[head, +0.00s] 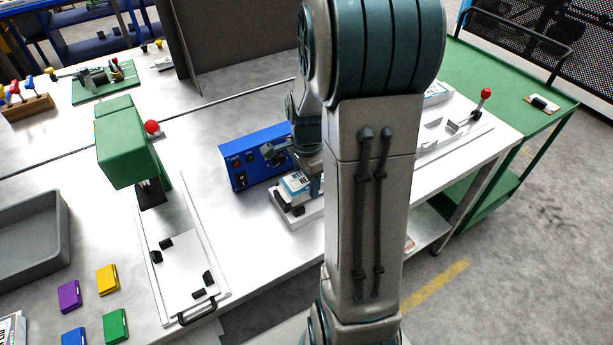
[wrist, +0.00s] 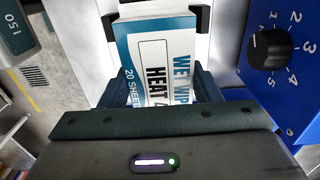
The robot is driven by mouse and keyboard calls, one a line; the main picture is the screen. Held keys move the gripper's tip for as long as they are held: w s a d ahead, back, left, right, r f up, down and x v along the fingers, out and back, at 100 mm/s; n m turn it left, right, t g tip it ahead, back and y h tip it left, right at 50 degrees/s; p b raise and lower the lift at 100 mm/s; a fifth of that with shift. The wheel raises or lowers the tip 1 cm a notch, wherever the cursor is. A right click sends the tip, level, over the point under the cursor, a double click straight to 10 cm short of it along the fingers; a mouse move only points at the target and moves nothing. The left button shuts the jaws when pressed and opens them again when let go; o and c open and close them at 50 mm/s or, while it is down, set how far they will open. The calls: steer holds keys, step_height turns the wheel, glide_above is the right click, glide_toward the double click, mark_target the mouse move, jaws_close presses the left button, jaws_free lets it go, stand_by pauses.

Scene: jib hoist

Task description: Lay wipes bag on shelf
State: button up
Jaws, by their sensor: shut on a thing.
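In the head view the bag (head: 295,184) is at a white fixture (head: 287,218) with black corner blocks, in front of the blue box. Whether it touches the fixture's floor cannot be told. My gripper (head: 312,185) is partly hidden by my arm there. A pale lower shelf (head: 432,228) shows under the table's right end, partly behind my arm.
The blue control box (head: 254,158) with a dial stands close beside the bag. A green press (head: 130,145) stands to the left. A white fixture with a red-knobbed lever (head: 484,95) is at the right end. A green cart (head: 500,60) stands beyond.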

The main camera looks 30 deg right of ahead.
steer(key=shift+f, duration=0.5)
steer(key=shift+f+b, duration=0.3)
steer(key=shift+b, duration=0.2)
steer(key=o, duration=1.1)
steer(key=shift+r, duration=0.1)
step_height(320, 180, up, 14)
steer(key=s+a+f+n+t, duration=0.1)
steer(key=s+a+n+t, duration=0.2)
steer(key=s+a+n, duration=0.9)
steer(key=n, duration=0.5)
steer(key=shift+s+f+n, duration=0.15)
steer(key=shift+s+n, duration=0.15)
